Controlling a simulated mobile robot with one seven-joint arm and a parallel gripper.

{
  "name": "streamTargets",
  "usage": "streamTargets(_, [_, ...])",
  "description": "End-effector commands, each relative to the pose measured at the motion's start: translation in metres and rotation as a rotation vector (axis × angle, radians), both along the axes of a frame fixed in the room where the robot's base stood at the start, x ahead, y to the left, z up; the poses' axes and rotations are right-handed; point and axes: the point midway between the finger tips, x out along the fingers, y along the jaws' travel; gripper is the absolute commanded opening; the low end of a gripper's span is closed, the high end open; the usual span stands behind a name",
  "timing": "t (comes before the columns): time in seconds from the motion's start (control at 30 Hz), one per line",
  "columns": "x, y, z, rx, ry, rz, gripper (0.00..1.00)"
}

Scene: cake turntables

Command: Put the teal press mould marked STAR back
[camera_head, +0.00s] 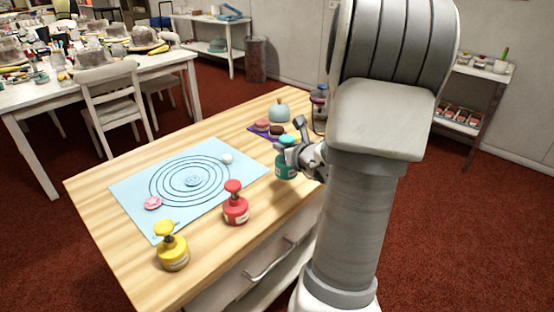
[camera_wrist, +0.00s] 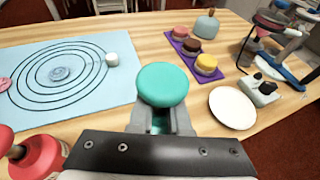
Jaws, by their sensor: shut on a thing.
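The teal press mould (camera_head: 285,166) has a round teal knob and a pale label too small to read. My gripper (camera_head: 299,154) is shut on it near the right side of the wooden table. In the wrist view the teal knob (camera_wrist: 162,84) stands upright between my fingers (camera_wrist: 160,122), and its lower body is mostly hidden. I cannot tell whether its base touches the table. A red press mould (camera_head: 235,205) and a yellow press mould (camera_head: 172,248) stand along the table's front edge, to the left of the teal one.
A pale blue mat (camera_head: 128,184) with dark rings bears a white piece (camera_wrist: 112,59) and a pink piece (camera_head: 153,203). A purple tray (camera_wrist: 219,80) holds pink, brown and yellow cakes. A white disc (camera_wrist: 232,107) and a small scale-like device (camera_wrist: 262,91) are to my right.

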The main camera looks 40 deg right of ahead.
Motion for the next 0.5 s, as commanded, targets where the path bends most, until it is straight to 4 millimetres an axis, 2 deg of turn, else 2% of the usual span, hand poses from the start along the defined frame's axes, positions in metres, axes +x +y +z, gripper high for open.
streamTargets(0.1, [0.010, -0.012, -0.010, 0.000, -0.001, 0.001, 0.00])
streamTargets(0.27, [0.014, -0.018, -0.016, 0.001, -0.001, 0.001, 0.00])
streamTargets(0.5, [0.014, -0.018, -0.050, 0.002, -0.001, -0.001, 0.00])
